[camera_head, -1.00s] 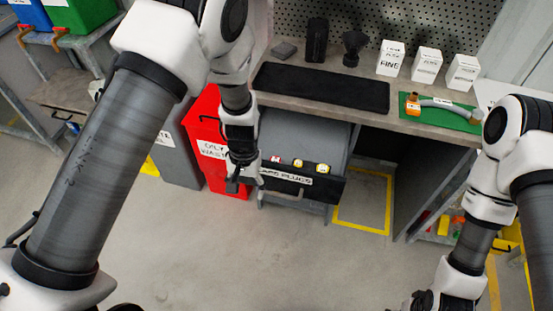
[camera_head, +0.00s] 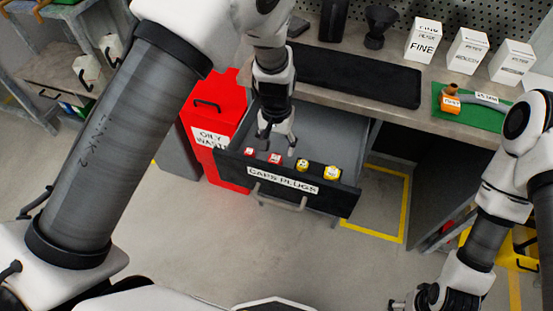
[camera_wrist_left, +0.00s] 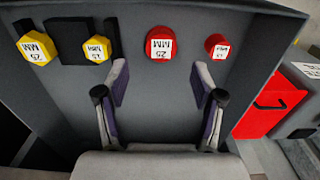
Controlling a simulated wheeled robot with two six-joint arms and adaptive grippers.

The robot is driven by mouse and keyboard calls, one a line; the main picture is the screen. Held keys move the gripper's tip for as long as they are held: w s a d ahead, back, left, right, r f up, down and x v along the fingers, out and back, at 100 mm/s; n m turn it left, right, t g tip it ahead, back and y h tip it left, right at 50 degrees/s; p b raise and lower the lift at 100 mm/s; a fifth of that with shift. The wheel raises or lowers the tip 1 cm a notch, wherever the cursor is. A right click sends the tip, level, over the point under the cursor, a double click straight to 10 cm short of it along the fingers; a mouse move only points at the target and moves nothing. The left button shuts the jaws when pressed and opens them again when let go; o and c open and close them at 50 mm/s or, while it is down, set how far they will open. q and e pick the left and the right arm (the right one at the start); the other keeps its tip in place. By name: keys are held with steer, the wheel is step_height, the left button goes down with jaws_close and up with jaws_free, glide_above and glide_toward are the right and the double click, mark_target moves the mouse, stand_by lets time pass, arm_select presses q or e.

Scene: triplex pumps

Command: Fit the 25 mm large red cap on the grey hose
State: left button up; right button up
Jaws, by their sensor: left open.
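The large red 25 mm cap (camera_wrist_left: 160,44) sits in a row of caps along the front of the open drawer (camera_head: 349,201). In the head view this cap (camera_head: 275,158) is just below my left gripper (camera_head: 278,145). In the left wrist view my left gripper (camera_wrist_left: 160,80) is open, its fingers spread to either side of the cap's line but apart from it, with nothing between them. The grey hose (camera_head: 484,99) lies on a green mat (camera_head: 490,121) on the bench, an orange fitting (camera_head: 451,100) at its left end. My right gripper (camera_head: 425,301) is at the bottom right; its fingers are unclear.
A smaller red cap (camera_wrist_left: 217,46) and two yellow caps, one large (camera_wrist_left: 36,48) and one small (camera_wrist_left: 96,49), share the row. A red waste bin (camera_head: 215,105) stands left of the drawer. White boxes (camera_head: 424,40) and a black mat (camera_head: 350,75) are on the bench.

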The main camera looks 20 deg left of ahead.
mark_target(275, 159)
arm_select(q)
steer(key=f, duration=0.5)
steer(key=shift+s+a+f, duration=0.1)
steer(key=shift+s+f, duration=0.05)
steer(key=shift+s, duration=0.15)
steer(key=c, duration=0.8)
steer(key=shift+c, duration=0.2)
